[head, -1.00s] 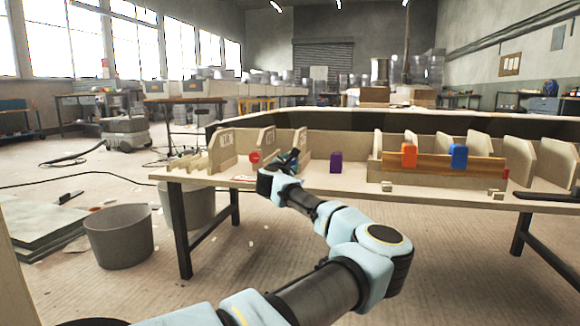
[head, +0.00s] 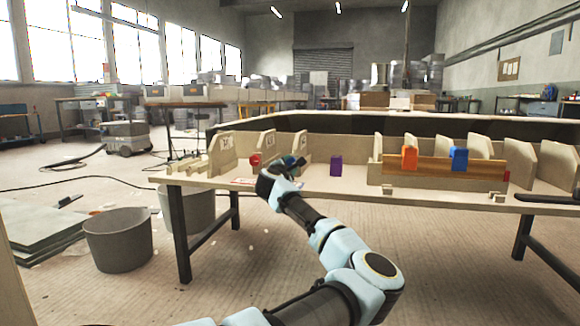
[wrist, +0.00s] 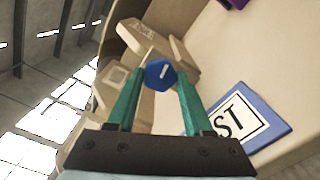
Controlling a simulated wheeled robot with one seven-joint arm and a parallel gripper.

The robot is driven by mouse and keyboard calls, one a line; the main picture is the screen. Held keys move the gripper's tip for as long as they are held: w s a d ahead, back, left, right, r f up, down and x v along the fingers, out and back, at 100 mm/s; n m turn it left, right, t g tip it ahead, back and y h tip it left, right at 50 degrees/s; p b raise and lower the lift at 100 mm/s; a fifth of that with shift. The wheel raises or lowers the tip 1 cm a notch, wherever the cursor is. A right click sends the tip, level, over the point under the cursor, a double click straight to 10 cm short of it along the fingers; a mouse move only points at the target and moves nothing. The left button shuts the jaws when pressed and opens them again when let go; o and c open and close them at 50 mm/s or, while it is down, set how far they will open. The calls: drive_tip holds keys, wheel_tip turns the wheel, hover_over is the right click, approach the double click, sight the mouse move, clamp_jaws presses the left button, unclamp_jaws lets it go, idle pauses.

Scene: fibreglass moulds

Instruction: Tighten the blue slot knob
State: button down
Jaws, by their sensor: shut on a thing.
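The blue slot knob (wrist: 160,74) is a faceted blue knob with a pale slot mark on its face, seen in the wrist view. My gripper (wrist: 161,80) has its two teal fingers on either side of the knob and is shut on it. In the head view my gripper (head: 291,163) is at the left part of the table, by the upright wooden plates. The knob is hard to make out there behind my wrist.
A red knob (head: 255,160) sits just left of my gripper. A purple block (head: 336,165) stands to the right, and orange (head: 409,158) and blue (head: 459,158) blocks sit farther right on a wooden bar. A blue-edged card (wrist: 262,117) lies near the right finger.

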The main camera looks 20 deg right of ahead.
drive_tip(key=shift+c, duration=1.5)
unclamp_jaws()
drive_tip(key=p+v, duration=0.3)
drive_tip(key=v, duration=0.7)
drive_tip(key=shift+s+a, duration=0.15)
drive_tip(key=shift+s, duration=0.25)
